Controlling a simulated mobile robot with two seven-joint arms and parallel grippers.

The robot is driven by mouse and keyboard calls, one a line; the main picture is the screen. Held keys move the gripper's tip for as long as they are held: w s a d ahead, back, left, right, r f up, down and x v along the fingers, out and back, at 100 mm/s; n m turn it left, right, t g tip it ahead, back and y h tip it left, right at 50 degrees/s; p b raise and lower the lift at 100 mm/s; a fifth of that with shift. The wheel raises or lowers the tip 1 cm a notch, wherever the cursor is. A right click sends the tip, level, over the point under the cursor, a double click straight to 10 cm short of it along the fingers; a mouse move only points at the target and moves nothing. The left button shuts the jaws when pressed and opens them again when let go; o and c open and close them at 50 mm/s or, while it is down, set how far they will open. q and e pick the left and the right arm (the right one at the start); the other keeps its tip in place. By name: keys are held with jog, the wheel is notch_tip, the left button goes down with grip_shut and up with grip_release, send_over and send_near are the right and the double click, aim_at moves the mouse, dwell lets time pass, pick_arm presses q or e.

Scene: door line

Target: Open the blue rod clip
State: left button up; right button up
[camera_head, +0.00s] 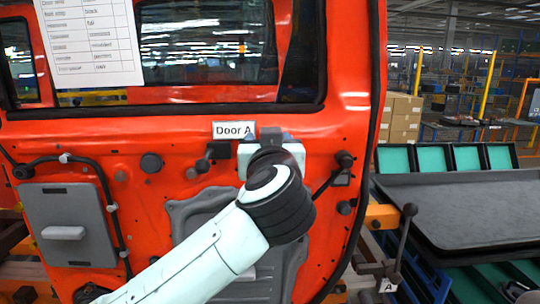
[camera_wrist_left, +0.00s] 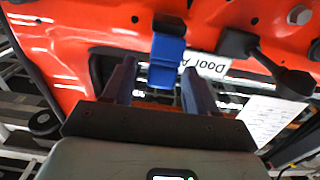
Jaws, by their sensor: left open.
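The blue rod clip (camera_wrist_left: 166,50) is on the orange-red door panel (camera_wrist_left: 90,45), with a dark piece at its upper end. My left gripper (camera_wrist_left: 158,68) is open, with one finger on each side of the clip's lower part. Gaps seem to show beside the clip; I cannot tell whether either finger touches it. In the head view the left arm reaches up from below to the door, just below the "Door A" label (camera_head: 233,130). There my own wrist mostly hides the gripper and the clip. My right gripper is out of view.
A dark knob-ended part (camera_wrist_left: 292,82) is right of the gripper in the wrist view. The door also carries a grey panel with a handle (camera_head: 66,222) and black cables. A lever (camera_head: 403,240) and a dark grey table (camera_head: 470,205) stand right of the door.

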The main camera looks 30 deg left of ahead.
pick_arm(q)
jog(key=b+v, duration=0.1)
jog(key=v, duration=1.1)
jog(key=shift+s, duration=0.3)
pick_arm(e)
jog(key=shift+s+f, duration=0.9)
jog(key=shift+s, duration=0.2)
pick_arm(q)
jog(key=shift+d, duration=0.1)
